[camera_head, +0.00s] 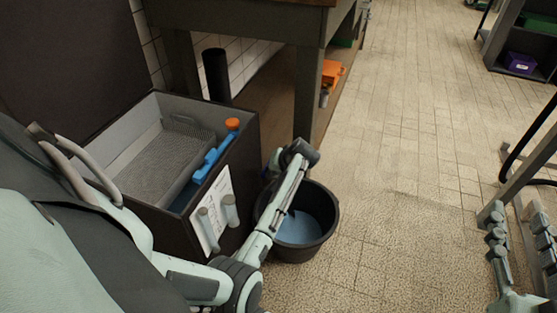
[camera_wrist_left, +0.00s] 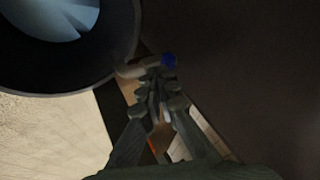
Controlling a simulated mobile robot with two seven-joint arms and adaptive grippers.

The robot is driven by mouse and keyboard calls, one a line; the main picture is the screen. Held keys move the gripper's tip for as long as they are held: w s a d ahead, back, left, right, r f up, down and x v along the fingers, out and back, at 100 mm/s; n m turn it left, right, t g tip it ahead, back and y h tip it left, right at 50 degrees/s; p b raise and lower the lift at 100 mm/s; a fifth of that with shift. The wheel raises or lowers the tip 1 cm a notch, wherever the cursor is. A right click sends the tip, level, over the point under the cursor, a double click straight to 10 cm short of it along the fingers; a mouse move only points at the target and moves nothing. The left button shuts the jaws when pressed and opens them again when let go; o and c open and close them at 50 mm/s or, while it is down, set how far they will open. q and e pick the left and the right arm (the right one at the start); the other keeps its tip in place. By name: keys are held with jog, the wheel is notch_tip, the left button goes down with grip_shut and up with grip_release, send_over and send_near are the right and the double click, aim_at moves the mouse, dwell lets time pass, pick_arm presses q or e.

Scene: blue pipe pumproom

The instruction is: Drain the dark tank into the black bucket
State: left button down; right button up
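The dark tank (camera_head: 225,165) stands open at the left, with a grey mesh tray and a blue part with an orange cap (camera_head: 232,124) inside. The black bucket (camera_head: 331,228) sits upright on the floor beside it, holding bluish liquid; its rim also shows in the left wrist view (camera_wrist_left: 120,66). My left arm reaches across the bucket. In the left wrist view my left gripper (camera_wrist_left: 154,80) has its fingertips close together, just short of a blue handle (camera_wrist_left: 169,60) beside a pale spout (camera_wrist_left: 130,70). No clear grasp shows. My right gripper (camera_head: 515,214) is open and empty at the right.
A workbench leg (camera_head: 308,95) stands just behind the bucket. Orange things (camera_head: 332,72) lie under the bench. A shelf with a purple bin (camera_head: 520,63) is at the far right, and a frame leg stands near my right gripper. The tiled floor between is clear.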

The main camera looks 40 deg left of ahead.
jog(key=shift+d+f, duration=0.1)
jog(key=shift+f, duration=0.25)
